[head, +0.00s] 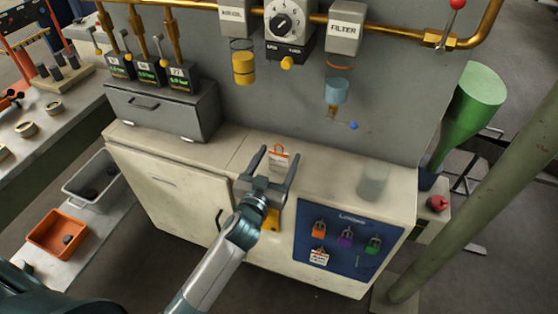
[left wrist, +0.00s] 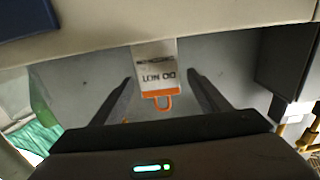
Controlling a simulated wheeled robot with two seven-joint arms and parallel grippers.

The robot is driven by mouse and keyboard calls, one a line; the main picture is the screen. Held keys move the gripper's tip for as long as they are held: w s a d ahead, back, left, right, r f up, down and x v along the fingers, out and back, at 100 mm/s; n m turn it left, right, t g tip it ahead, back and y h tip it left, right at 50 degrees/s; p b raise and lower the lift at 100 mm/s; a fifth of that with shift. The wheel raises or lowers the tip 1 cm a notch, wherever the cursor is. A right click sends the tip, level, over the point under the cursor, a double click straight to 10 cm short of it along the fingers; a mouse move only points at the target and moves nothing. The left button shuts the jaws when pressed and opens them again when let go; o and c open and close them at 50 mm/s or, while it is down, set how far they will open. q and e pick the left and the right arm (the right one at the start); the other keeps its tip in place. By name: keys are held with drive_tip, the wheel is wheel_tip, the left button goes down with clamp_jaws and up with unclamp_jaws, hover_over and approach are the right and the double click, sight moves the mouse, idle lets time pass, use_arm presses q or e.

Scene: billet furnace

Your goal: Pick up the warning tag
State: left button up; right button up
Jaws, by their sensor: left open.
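The warning tag (head: 279,154) is a white card with an orange end, on or just above the cream cabinet top. In the left wrist view the tag (left wrist: 156,70) shows upside-down dark "DO NOT" lettering and an orange loop. My left gripper (head: 278,158) is open, with its fingers pointing toward the back panel. The tag appears between the fingertips in both views, with gaps on both sides in the wrist view. I cannot tell its exact distance from the fingers. My right gripper is not in view.
A blue lockout board (head: 346,240) with coloured padlocks and another white tag (head: 319,257) is on the cabinet front. A clear cylinder (head: 374,180) stands right of the gripper. A grey drawer box (head: 163,108) is at left. The filter unit (head: 337,95) hangs on the panel behind.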

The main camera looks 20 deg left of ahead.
sight(279, 154)
use_arm(q)
drive_tip(key=w, duration=0.4)
drive_tip(key=shift+r+p, duration=0.25)
drive_tip(key=shift+p, duration=0.15)
drive_tip(key=shift+w+d, duration=0.1)
drive_tip(key=shift+w, duration=0.3)
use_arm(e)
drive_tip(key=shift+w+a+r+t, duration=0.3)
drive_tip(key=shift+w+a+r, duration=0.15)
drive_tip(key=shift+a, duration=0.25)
use_arm(q)
drive_tip(key=c, duration=1.2)
wheel_tip(279, 154, up, 10)
drive_tip(key=shift+f+p, duration=0.1)
drive_tip(key=shift+p, duration=0.35)
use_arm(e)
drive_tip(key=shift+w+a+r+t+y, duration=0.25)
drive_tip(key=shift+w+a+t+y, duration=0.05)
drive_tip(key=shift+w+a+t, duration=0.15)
